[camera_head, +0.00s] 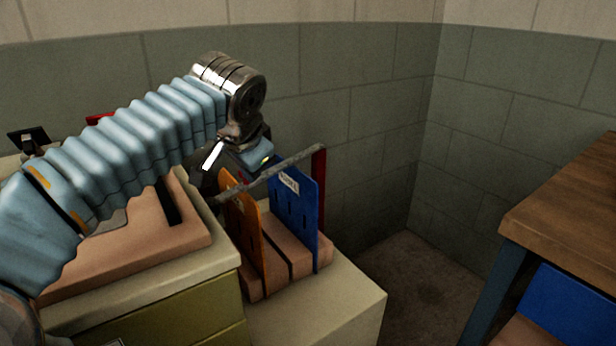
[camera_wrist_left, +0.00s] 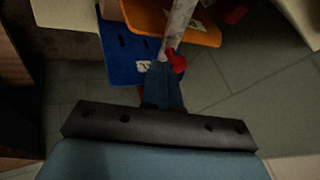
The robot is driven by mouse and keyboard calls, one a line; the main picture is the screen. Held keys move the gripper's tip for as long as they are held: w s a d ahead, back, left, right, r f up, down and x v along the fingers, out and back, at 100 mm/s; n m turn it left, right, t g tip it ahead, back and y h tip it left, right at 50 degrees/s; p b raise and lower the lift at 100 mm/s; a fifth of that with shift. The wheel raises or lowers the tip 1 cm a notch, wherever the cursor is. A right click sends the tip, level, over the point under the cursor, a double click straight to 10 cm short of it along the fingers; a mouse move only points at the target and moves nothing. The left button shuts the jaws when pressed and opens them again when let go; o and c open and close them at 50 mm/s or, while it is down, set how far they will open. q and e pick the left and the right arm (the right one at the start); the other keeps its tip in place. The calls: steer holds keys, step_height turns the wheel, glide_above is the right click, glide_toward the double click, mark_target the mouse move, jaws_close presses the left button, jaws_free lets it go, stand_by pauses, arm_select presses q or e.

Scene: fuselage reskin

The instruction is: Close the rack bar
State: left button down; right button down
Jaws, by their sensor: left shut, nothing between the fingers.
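The rack bar (camera_head: 290,165), a thin grey rod, slants over the tops of an orange panel (camera_head: 243,215) and a blue panel (camera_head: 292,212). Its right end is at the top of a red upright (camera_head: 319,188); I cannot tell whether it is latched. In the left wrist view the bar (camera_wrist_left: 178,28) runs down to a red piece (camera_wrist_left: 175,62). My left gripper (camera_wrist_left: 164,80) is shut and empty beside that piece; contact is unclear. In the head view its dark body shows behind the bar, with the fingertips hidden. My right gripper is not in view.
The rack's wooden base (camera_head: 300,250) stands on a pale cabinet top (camera_head: 335,305). A tan case (camera_head: 165,235) lies to its left under my left arm. A wooden table (camera_head: 570,205) is at the right. Block walls (camera_head: 350,100) close off the back; bare floor (camera_head: 425,275) shows between.

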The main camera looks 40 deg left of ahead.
arm_select(q)
steer(key=a+p, duration=0.1)
steer(key=a, duration=0.7)
steer(key=shift+s+m, duration=0.3)
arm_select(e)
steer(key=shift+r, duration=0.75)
arm_select(q)
steer(key=shift+a, duration=0.15)
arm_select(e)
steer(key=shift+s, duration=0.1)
